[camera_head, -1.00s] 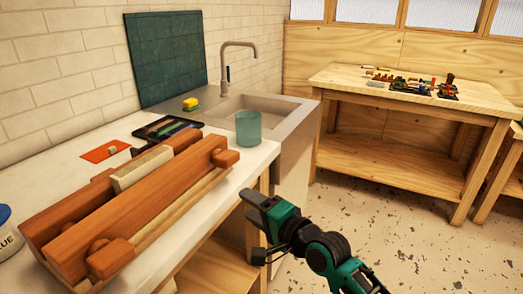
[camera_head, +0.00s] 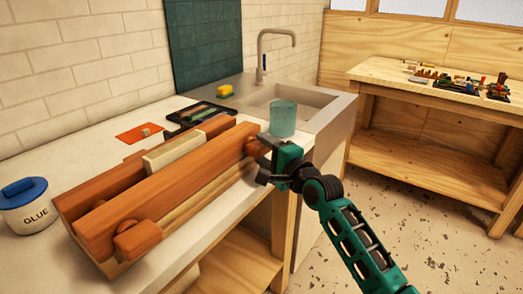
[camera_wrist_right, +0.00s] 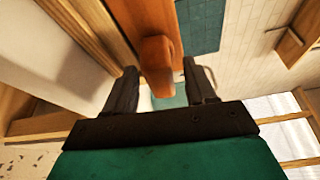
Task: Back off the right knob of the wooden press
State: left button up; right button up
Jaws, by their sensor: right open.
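The wooden press (camera_head: 165,195) lies on the white counter, two long reddish-brown beams with a pale block (camera_head: 175,153) between them. Its right knob (camera_head: 256,146) sticks out near the far right end of the front beam; its left knob (camera_head: 137,238) is at the near end. My right gripper (camera_head: 262,158) is at the right knob, partly covering it in the head view. In the right wrist view the open gripper (camera_wrist_right: 160,88) has one finger on each side of the right knob (camera_wrist_right: 157,57), with gaps visible at both sides. My left gripper is out of view.
A teal cup (camera_head: 283,118) stands just behind the right knob, near the sink (camera_head: 285,97). A glue pot (camera_head: 25,208) stands at the left of the counter.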

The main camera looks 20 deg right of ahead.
jog(key=shift+w+a, duration=0.2)
jog(key=shift+w, duration=0.5)
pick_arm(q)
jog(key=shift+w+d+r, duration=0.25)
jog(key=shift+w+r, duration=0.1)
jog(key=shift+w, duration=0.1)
pick_arm(e)
jog(key=shift+w, duration=0.15)
jog(key=c, duration=0.9)
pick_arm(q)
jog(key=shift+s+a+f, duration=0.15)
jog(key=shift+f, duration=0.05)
pick_arm(e)
jog(key=shift+o, duration=0.2)
jog(key=shift+f, duration=0.1)
